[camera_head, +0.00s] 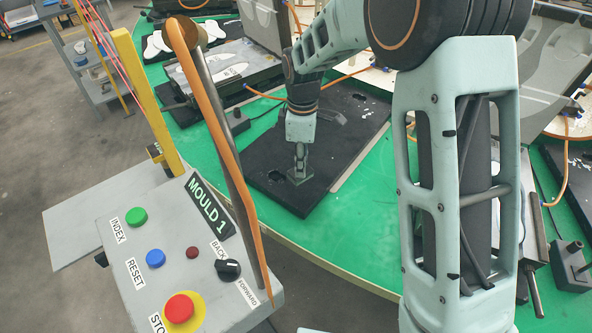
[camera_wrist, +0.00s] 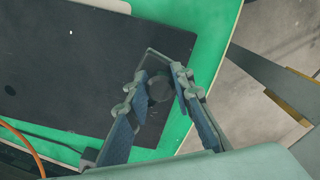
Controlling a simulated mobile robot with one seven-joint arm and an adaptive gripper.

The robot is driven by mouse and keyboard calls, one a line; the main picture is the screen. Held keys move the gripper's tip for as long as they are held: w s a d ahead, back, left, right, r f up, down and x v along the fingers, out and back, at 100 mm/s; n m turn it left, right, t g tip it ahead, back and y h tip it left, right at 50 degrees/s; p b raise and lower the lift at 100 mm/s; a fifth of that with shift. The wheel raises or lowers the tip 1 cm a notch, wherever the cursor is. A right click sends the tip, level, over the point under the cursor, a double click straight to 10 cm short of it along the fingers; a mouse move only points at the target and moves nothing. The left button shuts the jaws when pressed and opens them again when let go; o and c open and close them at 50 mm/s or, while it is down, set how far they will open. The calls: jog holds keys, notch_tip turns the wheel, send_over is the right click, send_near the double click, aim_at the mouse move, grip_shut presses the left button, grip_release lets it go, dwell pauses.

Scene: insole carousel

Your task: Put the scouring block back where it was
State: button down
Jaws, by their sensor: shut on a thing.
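The black plate (camera_wrist: 80,70) lies beneath. I cannot tell whether the block touches the plate or hangs just above it.
A grey control box (camera_head: 145,220) marked MOULD 1, with buttons and a slanting post, stands at the front left. A yellow post (camera_head: 150,105) rises behind it. The green tabletop (camera_head: 370,215) is clear between the plate and my arm. An orange hose (camera_wrist: 25,140) crosses the lower left.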

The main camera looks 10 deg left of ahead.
jog(key=f, duration=0.1)
jog(key=w+a+f, duration=0.1)
jog(key=w+f, duration=0.1)
jog(key=shift+a+f, duration=0.1)
jog(key=shift+a, duration=0.3)
jog(key=shift+w+f, duration=0.1)
jog(key=shift+f, duration=1.4)
jog(key=shift+f, duration=0.25)
jog(key=c, duration=1.7)
grip_release()
notch_tip(320, 180, up, 12)
jog(key=shift+r, duration=0.25)
